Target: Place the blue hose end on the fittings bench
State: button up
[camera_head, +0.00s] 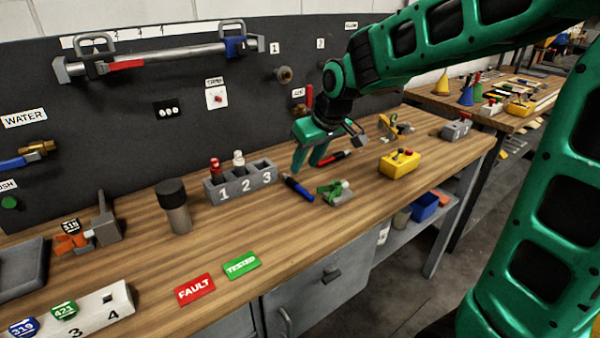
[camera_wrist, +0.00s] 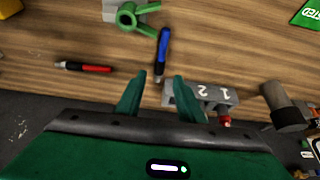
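A short blue-and-black rod (camera_head: 298,188), possibly the blue hose end, lies on the wooden bench (camera_head: 150,255) in the head view. It also shows in the wrist view (camera_wrist: 163,47), its black end close to the gap between the fingertips. My gripper (camera_head: 306,165) is open and empty, pointing down just above and beside the rod; I cannot tell whether they touch. The fingers also show in the wrist view (camera_wrist: 159,78). A blue hose with a brass fitting (camera_head: 18,160) is on the dark board under the WATER label. I cannot tell which bench is the fittings bench.
A numbered grey block (camera_head: 213,190) stands left of the gripper. A red-and-black rod (camera_head: 330,158) and a green fitting (camera_head: 336,190) lie close by. A yellow box (camera_head: 400,165) is further right. A second bench (camera_head: 515,120) stands behind.

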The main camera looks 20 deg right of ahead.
jog(key=s+d+m+g+h, duration=0.2)
jog(key=s+d+m, duration=0.2)
jog(key=s+d, duration=0.85)
jog(key=s+d+f+m+g, duration=0.1)
jog(key=s+d+f+m, duration=0.1)
jog(key=s, duration=0.8)
jog(key=s+d+f+m+g, duration=0.2)
jog(key=s+d+m, duration=0.2)
jog(key=s, duration=0.6)
jog(key=shift+y, duration=0.3)
jog(key=shift+f, duration=0.1)
jog(key=shift+w+f, duration=0.25)
jog(key=shift+w, duration=0.35)
